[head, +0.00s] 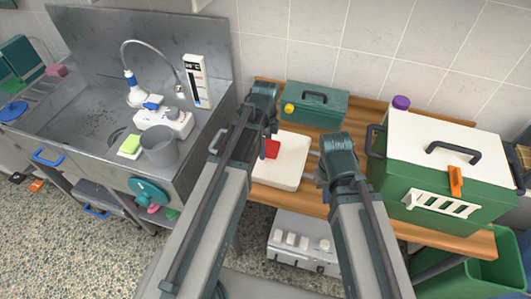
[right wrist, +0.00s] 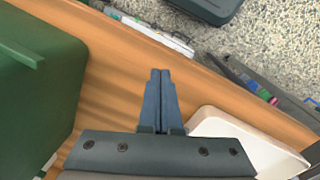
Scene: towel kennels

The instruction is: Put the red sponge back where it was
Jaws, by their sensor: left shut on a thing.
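The red sponge (head: 271,149) shows over the white tray (head: 290,178) on the wooden table. My left gripper (head: 264,152) is shut on the red sponge; my left arm hides part of the grip. I cannot tell whether the sponge touches the tray. My right gripper (head: 314,166) is just right of the tray. In the right wrist view my right gripper (right wrist: 160,75) has its fingers together with nothing between them, over bare wood beside the tray (right wrist: 213,118).
A green toolbox (head: 318,107) stands behind the tray. A large green case with a white lid (head: 425,140) stands at the right.

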